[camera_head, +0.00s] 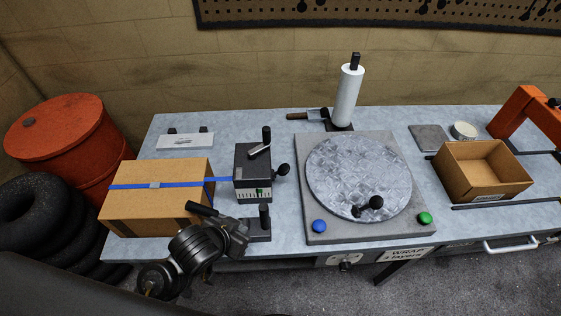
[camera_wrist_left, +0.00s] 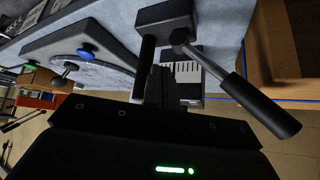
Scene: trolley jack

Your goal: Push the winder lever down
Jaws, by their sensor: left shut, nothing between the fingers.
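The winder lever has a thick black grip (camera_head: 204,209) that sticks out to the left of a small black block (camera_head: 258,234) at the table's front edge. A thin post (camera_head: 264,214) stands on that block. In the left wrist view the lever's grip (camera_wrist_left: 262,103) slants to the lower right from the block (camera_wrist_left: 164,14). My left gripper (camera_head: 240,235) is shut and empty, close beside the block and the lever. Its fingertips (camera_wrist_left: 168,78) are dark in the wrist view, and I cannot tell whether they touch the lever. My right gripper is not in view.
A cardboard box (camera_head: 148,212) with a blue strap (camera_head: 130,187) stands to the left. A black device (camera_head: 252,163) with a scale is behind the block. A round turntable (camera_head: 350,175) and an open carton (camera_head: 483,172) are to the right.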

